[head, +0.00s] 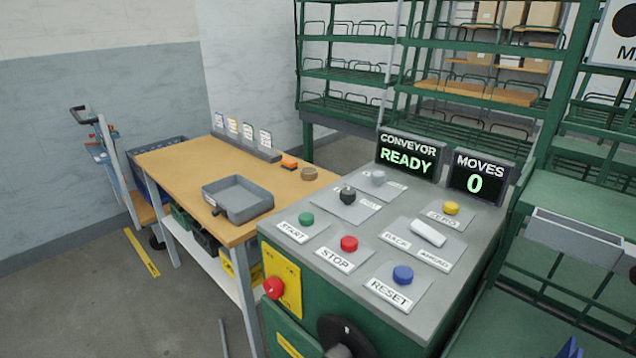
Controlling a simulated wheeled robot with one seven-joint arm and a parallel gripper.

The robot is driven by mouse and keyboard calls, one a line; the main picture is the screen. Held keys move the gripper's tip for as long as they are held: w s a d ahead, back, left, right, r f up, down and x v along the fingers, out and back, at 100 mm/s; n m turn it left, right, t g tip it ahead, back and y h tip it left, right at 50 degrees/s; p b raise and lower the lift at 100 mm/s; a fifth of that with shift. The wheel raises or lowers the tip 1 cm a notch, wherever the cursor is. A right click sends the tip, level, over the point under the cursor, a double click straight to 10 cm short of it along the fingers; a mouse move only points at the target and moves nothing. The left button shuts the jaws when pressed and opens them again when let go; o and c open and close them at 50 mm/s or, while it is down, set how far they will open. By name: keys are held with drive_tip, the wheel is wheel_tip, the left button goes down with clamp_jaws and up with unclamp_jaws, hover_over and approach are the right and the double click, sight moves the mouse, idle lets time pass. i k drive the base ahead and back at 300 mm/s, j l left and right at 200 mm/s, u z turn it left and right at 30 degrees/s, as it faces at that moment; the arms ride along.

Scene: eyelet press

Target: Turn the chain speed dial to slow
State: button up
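A black knob (347,196) stands on a light plate on the sloped top of the green and grey console (300,249). Its plate has a label on the right that seems to read FULL; the left label is mostly hidden behind the knob, and I cannot read the pointer's setting clearly. A smaller grey knob (378,178) stands behind it with a label too small to read. The CONVEYOR display (406,156) reads READY and the MOVES display (479,184) reads 0. My gripper is not in view.
Near the knob are the green START button (306,219), red STOP button (349,243), blue RESET button (402,275), yellow ZERO button (451,208) and a white lever (428,233). A wooden table (180,165) with a grey tray (237,212) stands left; green racks (420,85) stand behind.

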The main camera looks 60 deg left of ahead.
sight(378, 177)
drive_tip(key=u, duration=0.4)
drive_tip(key=j+u, duration=0.15)
drive_tip(key=u, duration=0.65)
drive_tip(key=j+u, duration=0.15)
drive_tip(key=u, duration=0.25)
